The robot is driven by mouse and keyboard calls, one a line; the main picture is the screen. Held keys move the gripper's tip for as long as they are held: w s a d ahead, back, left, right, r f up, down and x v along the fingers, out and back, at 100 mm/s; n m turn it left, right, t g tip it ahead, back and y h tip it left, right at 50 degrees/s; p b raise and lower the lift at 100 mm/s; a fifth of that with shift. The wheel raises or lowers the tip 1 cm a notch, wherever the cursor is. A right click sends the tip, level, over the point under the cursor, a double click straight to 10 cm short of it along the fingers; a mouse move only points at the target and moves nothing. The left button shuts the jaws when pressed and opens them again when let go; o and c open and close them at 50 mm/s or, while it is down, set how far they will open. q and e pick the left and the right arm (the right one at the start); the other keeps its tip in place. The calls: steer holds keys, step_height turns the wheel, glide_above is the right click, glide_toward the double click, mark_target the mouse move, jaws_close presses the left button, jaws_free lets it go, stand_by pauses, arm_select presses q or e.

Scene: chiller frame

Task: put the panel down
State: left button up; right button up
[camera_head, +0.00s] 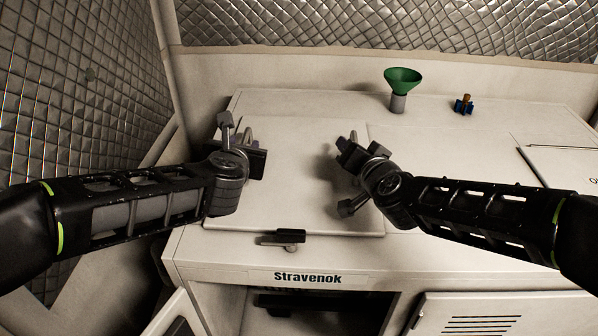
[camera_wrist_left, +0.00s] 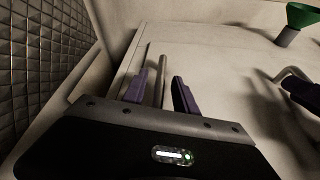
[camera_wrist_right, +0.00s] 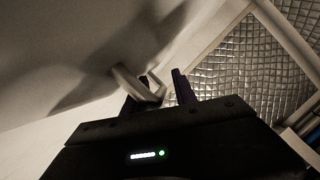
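The panel (camera_head: 290,190) is a pale flat sheet lying on the left part of the white cabinet top, close to its surface. It carries a grey bar handle near each side. My left gripper (camera_head: 258,158) is open at the left handle; in the left wrist view that handle (camera_wrist_left: 163,68) stands between the two purple fingers with gaps beside it. My right gripper (camera_head: 348,147) is open at the right handle. In the right wrist view that bent handle (camera_wrist_right: 128,82) reaches in at the fingers, and its far end is partly hidden.
A green funnel (camera_head: 402,82) and a small blue-and-brown part (camera_head: 464,104) stand at the back. A black-knobbed latch (camera_head: 290,236) sits at the panel's front edge. The cabinet front is labelled "Stravenok" (camera_head: 308,277), with an open bay below. Quilted walls (camera_head: 85,100) close in left and behind.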

arm_select(q)
steer(key=v, duration=0.7)
steer(key=shift+s+r, duration=0.1)
steer(key=shift+s, duration=0.1)
arm_select(e)
steer(key=shift+f, duration=0.1)
step_height(320, 180, up, 4)
glide_above(367, 200)
stand_by(0.4)
arm_select(q)
steer(key=shift+a, duration=0.1)
